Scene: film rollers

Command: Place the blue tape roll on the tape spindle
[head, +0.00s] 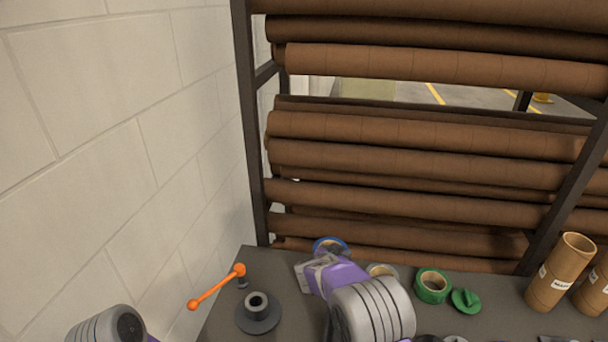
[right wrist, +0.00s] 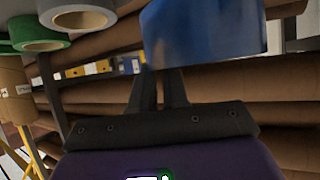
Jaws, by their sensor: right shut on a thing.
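The blue tape roll (head: 330,242) is held by my right gripper (head: 318,262) above the back of the dark table in the head view. The right wrist view shows the roll's blue outer side (right wrist: 205,30) large at the fingertips (right wrist: 162,80), which are shut on it. The tape spindle (head: 258,312) looks like a dark round base with a raised hollow hub. It stands empty on the table, left of and nearer than the roll. My left gripper is out of view; only part of that arm shows at the lower left.
An orange rod with ball ends (head: 217,287) leans near the spindle. A green tape roll (head: 433,285), a grey-white roll (head: 382,271), a green piece (head: 466,300) and cardboard tubes (head: 560,272) stand to the right. A rack of brown rolls (head: 400,160) is behind; a block wall (head: 120,150) is left.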

